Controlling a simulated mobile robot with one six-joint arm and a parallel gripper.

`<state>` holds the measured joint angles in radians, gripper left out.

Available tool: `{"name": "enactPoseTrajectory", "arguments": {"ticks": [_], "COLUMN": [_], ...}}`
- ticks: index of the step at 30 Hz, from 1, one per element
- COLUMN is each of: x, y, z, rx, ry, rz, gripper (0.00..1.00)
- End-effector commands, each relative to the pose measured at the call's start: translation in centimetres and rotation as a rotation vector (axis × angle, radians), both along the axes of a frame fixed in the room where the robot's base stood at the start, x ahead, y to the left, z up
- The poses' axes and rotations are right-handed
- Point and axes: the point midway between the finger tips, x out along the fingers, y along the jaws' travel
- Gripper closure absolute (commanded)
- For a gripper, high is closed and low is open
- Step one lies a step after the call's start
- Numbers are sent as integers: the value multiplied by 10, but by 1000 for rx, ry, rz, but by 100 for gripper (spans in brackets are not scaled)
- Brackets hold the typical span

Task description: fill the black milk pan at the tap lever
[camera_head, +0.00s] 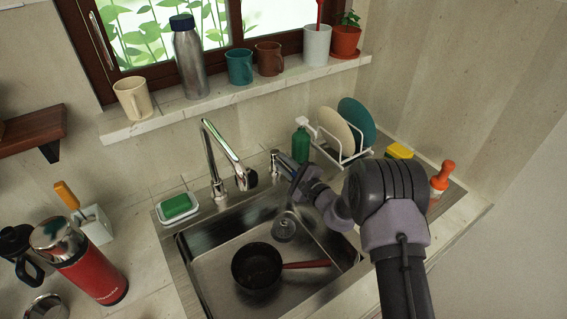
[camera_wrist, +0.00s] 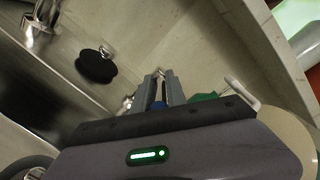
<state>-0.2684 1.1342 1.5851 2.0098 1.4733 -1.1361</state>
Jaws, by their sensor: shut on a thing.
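The black milk pan (camera_head: 257,266) sits on the sink floor with its red handle pointing right. Its inside looks dark, and I cannot tell whether it holds water. The chrome tap (camera_head: 217,165) arches over the sink, its spout head (camera_head: 246,180) above and behind the pan. No stream shows below it. The tap lever (camera_head: 274,158) is a separate chrome post on the sink's back ledge. My gripper (camera_head: 284,168) is at this lever and shut on it. In the wrist view the gripper fingers (camera_wrist: 164,90) close around its chrome tip (camera_wrist: 159,73).
A green bottle (camera_head: 301,146) and a dish rack (camera_head: 345,150) with plates stand close right of my gripper. A green sponge (camera_head: 177,205) lies left of the tap. A red flask (camera_head: 85,265) stands at the left. Mugs and a steel bottle (camera_head: 189,60) line the sill above.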

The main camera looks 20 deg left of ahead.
Motion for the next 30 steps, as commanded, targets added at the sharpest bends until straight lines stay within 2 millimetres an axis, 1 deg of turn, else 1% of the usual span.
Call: {"name": "enactPoseTrajectory", "arguments": {"ticks": [21, 23, 26, 30], "x": [-1, -2, -6, -6], "y": [0, 3, 7, 7], "z": [-1, -1, -2, -1], "rx": [-1, 1, 1, 0], "ry": [2, 3, 4, 2], "rz": [-3, -27, -116, -246], "gripper": [100, 100, 100, 100]}}
